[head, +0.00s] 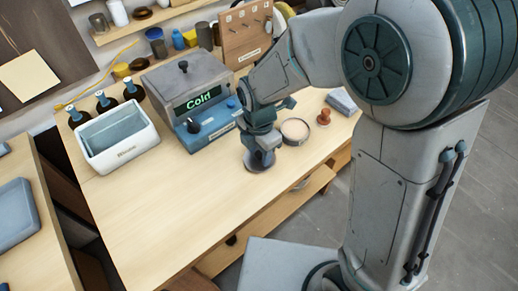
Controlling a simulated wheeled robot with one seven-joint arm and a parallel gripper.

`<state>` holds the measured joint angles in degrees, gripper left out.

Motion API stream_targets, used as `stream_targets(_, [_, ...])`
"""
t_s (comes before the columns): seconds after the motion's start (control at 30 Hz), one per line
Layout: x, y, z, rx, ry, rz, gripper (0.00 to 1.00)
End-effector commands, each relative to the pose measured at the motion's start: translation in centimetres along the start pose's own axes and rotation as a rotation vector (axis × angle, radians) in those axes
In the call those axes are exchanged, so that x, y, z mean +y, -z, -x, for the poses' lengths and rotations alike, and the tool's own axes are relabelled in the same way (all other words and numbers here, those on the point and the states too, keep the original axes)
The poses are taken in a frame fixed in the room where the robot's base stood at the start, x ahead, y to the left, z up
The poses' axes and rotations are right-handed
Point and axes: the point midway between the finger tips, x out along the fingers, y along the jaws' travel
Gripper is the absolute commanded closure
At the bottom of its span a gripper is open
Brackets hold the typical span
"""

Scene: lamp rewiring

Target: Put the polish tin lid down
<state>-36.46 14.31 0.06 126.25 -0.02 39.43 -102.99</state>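My gripper (258,150) points down at the front part of the bench, just in front of the heater box. A dark grey round disc, which looks like the polish tin lid (259,164), is at its fingertips. The fingers appear closed on it, though they are small and partly hidden. The lid is low, at or just above the wood; I cannot tell if it touches. The open round tin (295,130), with a pale inside and a dark rim, stands on the bench to the right of my gripper.
The heater box (190,90) showing "Cold" stands behind my gripper. A white bin (118,150) is at left beside several dark bottles. A small red-brown stamp-like object (324,117) and a grey block (341,101) lie right of the tin. The bench's front left (160,215) is clear.

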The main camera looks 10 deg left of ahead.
Motion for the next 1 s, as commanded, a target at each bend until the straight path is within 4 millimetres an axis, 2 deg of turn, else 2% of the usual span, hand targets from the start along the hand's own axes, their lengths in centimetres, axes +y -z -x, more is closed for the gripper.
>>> stream_targets(0.17, [0.0,0.0,0.6,0.0,0.0,0.001,0.57])
stream_targets(0.27, [0.1,-0.1,1.9,-0.001,-0.005,-0.001,0.57])
stream_targets(0.5, [0.1,-0.1,7.2,-0.001,-0.007,-0.002,0.57])
stream_targets(0.7, [0.1,0.0,10.7,-0.001,-0.003,0.0,0.57])
stream_targets(0.83, [0.1,0.0,11.9,0.0,-0.002,0.0,0.57])
stream_targets(1.0, [0.0,0.0,12.4,0.0,0.001,0.0,0.57])
